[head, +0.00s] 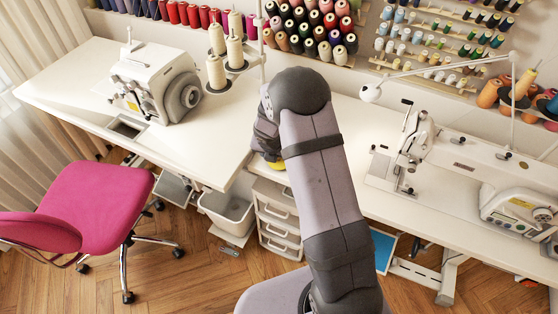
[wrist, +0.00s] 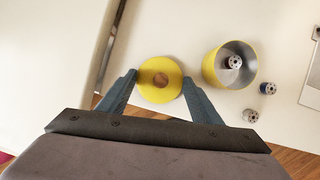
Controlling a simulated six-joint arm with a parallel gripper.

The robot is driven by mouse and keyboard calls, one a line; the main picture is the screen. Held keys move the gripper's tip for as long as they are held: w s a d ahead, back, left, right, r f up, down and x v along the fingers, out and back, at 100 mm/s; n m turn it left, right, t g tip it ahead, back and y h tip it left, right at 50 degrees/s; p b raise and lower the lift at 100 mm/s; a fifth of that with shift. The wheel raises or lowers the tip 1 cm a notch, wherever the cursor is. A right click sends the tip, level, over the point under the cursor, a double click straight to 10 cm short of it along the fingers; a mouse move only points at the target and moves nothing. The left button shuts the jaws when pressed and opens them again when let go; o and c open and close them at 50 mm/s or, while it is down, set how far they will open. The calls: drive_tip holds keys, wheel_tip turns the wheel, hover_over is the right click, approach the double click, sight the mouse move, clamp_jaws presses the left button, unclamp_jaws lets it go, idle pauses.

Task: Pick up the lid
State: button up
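The lid (wrist: 150,92) is a round yellow disc with a brown knob in its middle, seen from above in the wrist view. It lies on the white table, apart from the yellow pot. My gripper (wrist: 160,80) is open, with one finger at each side of the lid in the picture and nothing held. I cannot tell how high the fingertips are above the table. The yellow pot (wrist: 213,72) stands open to the right of the lid, with a bobbin inside its silver interior. In the head view my arm hides most of this spot; a bit of yellow (head: 276,165) shows below it.
Two loose bobbins, one nearer (wrist: 250,115) and one farther (wrist: 268,88), lie right of the pot. The table edge and wooden floor (wrist: 290,160) are close by. Sewing machines stand left (head: 160,85) and right (head: 425,140) of my arm; thread cones (head: 217,72) stand behind.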

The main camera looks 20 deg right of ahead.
drive_tip(key=shift+r, duration=0.1)
drive_tip(key=shift+c, duration=0.5)
wheel_tip(320, 180, up, 10)
drive_tip(key=shift+f+p, duration=0.15)
drive_tip(key=shift+p, duration=0.85)
drive_tip(key=s+d+p, duration=0.3)
drive_tip(key=d+p, duration=0.3)
drive_tip(key=d, duration=0.4)
drive_tip(key=shift+d+r, duration=0.25)
drive_tip(key=shift+r, duration=0.15)
drive_tip(key=shift+f, duration=0.1)
wheel_tip(320, 180, down, 6)
drive_tip(key=b, duration=0.6)
drive_tip(key=shift+r, duration=0.2)
